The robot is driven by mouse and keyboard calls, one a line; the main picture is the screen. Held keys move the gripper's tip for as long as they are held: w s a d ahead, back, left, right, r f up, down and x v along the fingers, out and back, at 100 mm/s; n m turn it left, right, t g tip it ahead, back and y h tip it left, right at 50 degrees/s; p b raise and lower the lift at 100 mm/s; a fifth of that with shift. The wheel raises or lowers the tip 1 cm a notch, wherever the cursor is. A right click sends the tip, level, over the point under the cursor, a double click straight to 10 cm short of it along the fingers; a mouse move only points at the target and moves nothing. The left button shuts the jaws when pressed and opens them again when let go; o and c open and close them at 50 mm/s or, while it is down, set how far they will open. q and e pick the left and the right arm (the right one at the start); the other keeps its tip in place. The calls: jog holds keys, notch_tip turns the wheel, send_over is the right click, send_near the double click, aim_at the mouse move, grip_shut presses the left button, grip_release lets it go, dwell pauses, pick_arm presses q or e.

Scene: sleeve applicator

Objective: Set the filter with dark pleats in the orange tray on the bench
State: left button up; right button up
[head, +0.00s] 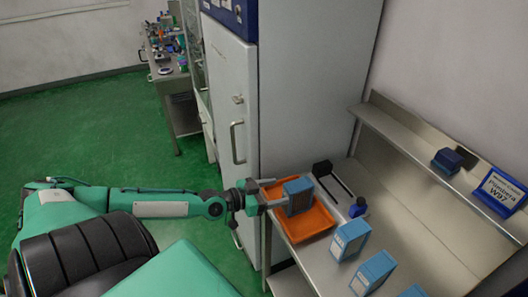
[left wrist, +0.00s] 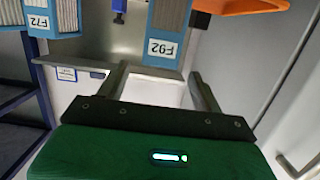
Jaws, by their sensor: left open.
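The filter with dark pleats (head: 299,198) has a blue frame and a dark grey pleated face. In the head view it stands upright over the orange tray (head: 310,227), apparently resting in it. A corner of the tray shows at the top right of the left wrist view (left wrist: 240,5). My left gripper (head: 280,192) is open, its fingertips at the left side of the filter; I cannot tell whether they touch. My right gripper is out of view.
Several other blue filters with white labels stand on the bench right of the tray, the nearest (head: 349,240) close by. A tall grey cabinet (head: 225,100) borders the left; a shelf (head: 420,150) runs along the wall.

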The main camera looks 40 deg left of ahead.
pick_arm(q)
jog(key=shift+v, duration=1.65)
